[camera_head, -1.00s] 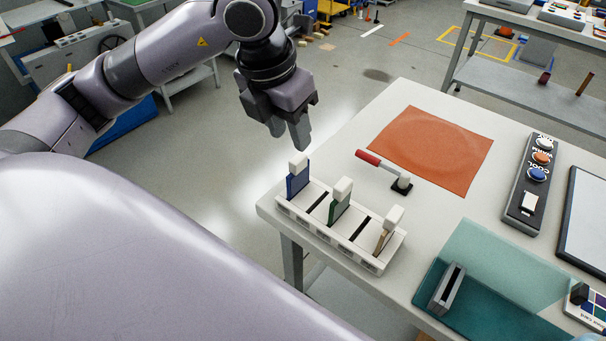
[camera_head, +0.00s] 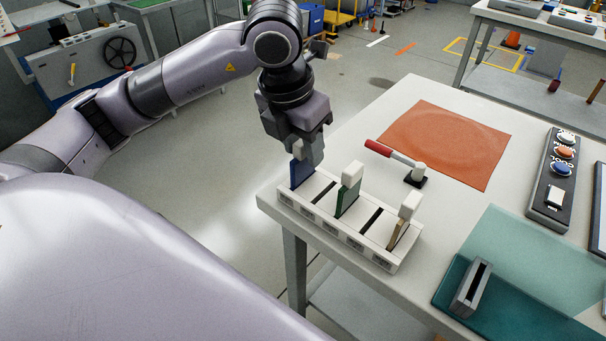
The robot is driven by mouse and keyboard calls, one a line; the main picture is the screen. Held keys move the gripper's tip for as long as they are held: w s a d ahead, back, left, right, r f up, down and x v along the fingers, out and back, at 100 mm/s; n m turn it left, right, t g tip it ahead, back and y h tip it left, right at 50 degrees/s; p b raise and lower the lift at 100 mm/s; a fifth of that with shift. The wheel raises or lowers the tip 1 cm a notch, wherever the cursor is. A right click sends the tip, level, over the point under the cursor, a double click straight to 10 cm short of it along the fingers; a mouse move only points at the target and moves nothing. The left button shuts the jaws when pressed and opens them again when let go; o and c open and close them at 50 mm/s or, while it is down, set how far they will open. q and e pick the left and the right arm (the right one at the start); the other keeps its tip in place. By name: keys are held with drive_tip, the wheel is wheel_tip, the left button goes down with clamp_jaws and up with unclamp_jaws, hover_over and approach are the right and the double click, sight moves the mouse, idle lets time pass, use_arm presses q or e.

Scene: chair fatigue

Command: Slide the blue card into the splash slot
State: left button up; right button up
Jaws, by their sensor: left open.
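The blue card (camera_head: 301,174) stands upright in the left end of a white slotted rack (camera_head: 340,228) near the table's corner. My left gripper (camera_head: 306,156) is right over it, fingers pointing down, open, with the card's white top hidden among the fingers. A green card (camera_head: 346,197) and a tan card (camera_head: 398,232) with white tops stand in the same rack. A grey block with a dark slot (camera_head: 472,288) stands on the teal mat; no splash label can be read. My right gripper is not in view.
A red-handled lever (camera_head: 398,157) on a black base stands just behind the rack. An orange mat (camera_head: 440,142) lies flat behind it. A dark button panel (camera_head: 556,178) is at the right. The teal mat (camera_head: 520,250) fills the front right.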

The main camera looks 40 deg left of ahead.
use_arm(q)
clamp_jaws()
drive_tip(key=shift+r, duration=0.25)
drive_tip(key=shift+r+p, duration=0.7)
drive_tip(key=shift+r, duration=0.05)
drive_tip(key=shift+w+p+v, duration=0.25)
drive_tip(key=shift+p+v, duration=0.45)
drive_tip(key=shift+v, duration=0.4)
drive_tip(key=shift+r, duration=0.1)
drive_tip(key=shift+w+p+v, duration=0.25)
drive_tip(key=shift+p+v, duration=0.45)
drive_tip(key=shift+v, duration=0.25)
drive_tip(key=shift+w+p+v, duration=0.2)
drive_tip(key=shift+p+v, duration=0.5)
drive_tip(key=shift+v, duration=0.25)
drive_tip(key=shift+d+r, duration=0.1)
